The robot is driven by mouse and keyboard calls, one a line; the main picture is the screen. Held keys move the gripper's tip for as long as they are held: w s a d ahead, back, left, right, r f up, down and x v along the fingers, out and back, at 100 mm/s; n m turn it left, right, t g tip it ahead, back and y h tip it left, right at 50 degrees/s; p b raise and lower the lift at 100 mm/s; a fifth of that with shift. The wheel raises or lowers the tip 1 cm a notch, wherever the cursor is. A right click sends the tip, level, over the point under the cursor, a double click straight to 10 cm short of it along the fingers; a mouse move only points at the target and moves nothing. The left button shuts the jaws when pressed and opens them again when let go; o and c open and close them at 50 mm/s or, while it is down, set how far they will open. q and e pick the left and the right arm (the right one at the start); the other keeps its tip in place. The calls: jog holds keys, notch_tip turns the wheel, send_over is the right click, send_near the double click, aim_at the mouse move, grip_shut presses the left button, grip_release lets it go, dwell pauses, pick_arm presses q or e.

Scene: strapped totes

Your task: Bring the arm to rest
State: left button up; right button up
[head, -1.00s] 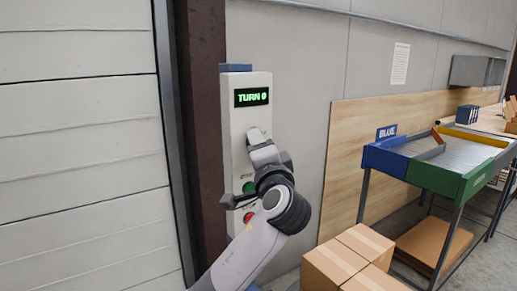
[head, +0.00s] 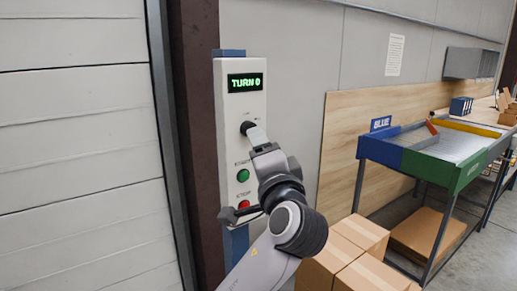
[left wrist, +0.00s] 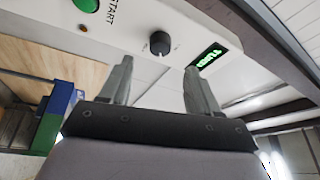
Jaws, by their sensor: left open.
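A pale control box (head: 229,130) is mounted beside a dark post. Its display (head: 245,82) reads "TURN 0" in green. Below are a black knob (head: 247,127), a green start button (head: 243,175) and a red stop button (head: 244,204). My left gripper (head: 256,134) is just in front of the knob in the head view. In the left wrist view its two fingers (left wrist: 158,75) stand apart with nothing between them, and the knob (left wrist: 160,43) shows beyond them, apart from the tips. The green button (left wrist: 86,5) is at upper left there. My right gripper is not in view.
Cardboard boxes (head: 365,235) are stacked low, right of my arm. A sorting table with blue and green sides (head: 415,165) stands farther right. A ribbed white door (head: 75,150) fills the left. The floor beside the table is partly clear.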

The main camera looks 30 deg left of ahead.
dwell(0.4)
pick_arm(q)
jog(key=d+f+m+h, duration=0.25)
jog(key=f+h, duration=0.25)
jog(key=f, duration=0.8)
jog(key=d+f+m+h, duration=0.1)
jog(key=d+f+h, duration=0.35)
jog(key=f, duration=0.85)
jog(key=s+d+f+n+g+h+p, duration=0.1)
jog(key=s+f+n+h, duration=0.5)
jog(key=s+f, duration=1.4)
jog(key=shift+s+d+g+h, duration=0.3)
jog(key=shift+d+g+h, duration=0.4)
jog(key=shift+g, duration=0.3)
